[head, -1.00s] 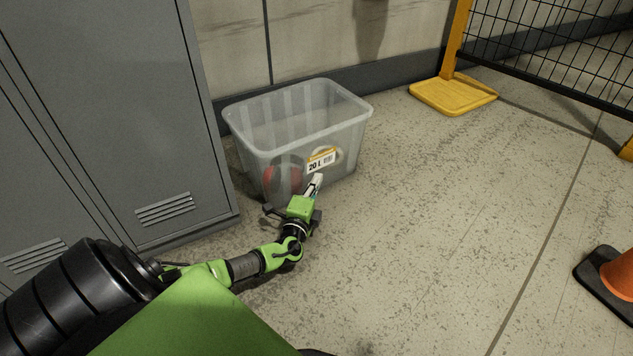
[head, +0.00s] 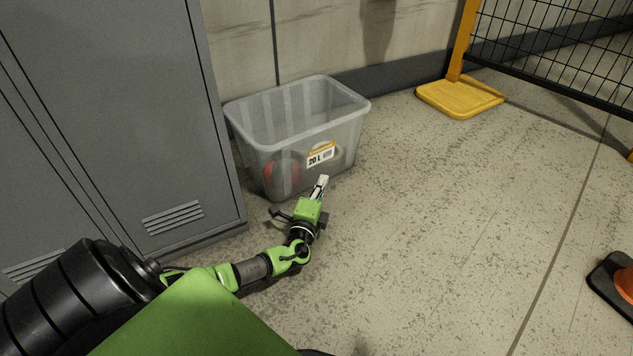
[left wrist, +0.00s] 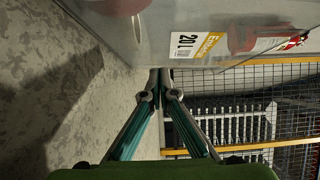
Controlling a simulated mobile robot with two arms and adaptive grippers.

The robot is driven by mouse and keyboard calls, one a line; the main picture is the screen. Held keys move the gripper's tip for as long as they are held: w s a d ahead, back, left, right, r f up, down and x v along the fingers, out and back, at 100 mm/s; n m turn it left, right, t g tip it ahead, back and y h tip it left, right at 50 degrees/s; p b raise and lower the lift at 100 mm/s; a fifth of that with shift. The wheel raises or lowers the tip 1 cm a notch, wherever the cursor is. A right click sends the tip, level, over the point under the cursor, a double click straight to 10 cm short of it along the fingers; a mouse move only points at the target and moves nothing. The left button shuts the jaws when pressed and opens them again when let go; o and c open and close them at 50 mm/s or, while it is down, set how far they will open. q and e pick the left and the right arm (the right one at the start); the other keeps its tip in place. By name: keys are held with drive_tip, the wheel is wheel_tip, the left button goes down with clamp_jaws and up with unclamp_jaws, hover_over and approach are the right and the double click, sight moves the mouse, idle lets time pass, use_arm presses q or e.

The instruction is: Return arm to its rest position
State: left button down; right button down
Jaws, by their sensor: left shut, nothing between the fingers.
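My left arm comes in from the lower left of the head view and reaches over the floor. Its gripper (head: 320,186) is shut and empty, just in front of the lower front side of a clear plastic bin (head: 335,128). The closed fingers also show in the left wrist view (left wrist: 159,76), with the bin wall (left wrist: 125,38) above them. Whether the fingertips touch the bin cannot be told. My right gripper is not in view.
The bin has a 20 L label (head: 320,155) and reddish things (head: 282,175) show through its wall. Grey lockers (head: 130,110) stand at left. A yellow post foot (head: 460,97) and mesh fence (head: 560,50) stand at back right, an orange cone (head: 624,284) at right. The floor between is clear.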

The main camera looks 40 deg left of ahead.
use_arm(q)
drive_tip(key=s+p, duration=0.1)
drive_tip(key=s+d+r+p, duration=0.1)
drive_tip(key=shift+s+d, duration=0.2)
drive_tip(key=shift+s, duration=0.1)
drive_tip(key=p+v, duration=0.1)
drive_tip(key=v, duration=0.1)
drive_tip(key=p+v, duration=0.1)
drive_tip(key=v, duration=0.1)
drive_tip(key=p+v, duration=0.1)
drive_tip(key=v, duration=0.1)
drive_tip(key=shift+s+f, duration=0.35)
drive_tip(key=shift+f, duration=0.05)
drive_tip(key=shift+s+d, duration=0.2)
drive_tip(key=shift+s, duration=0.05)
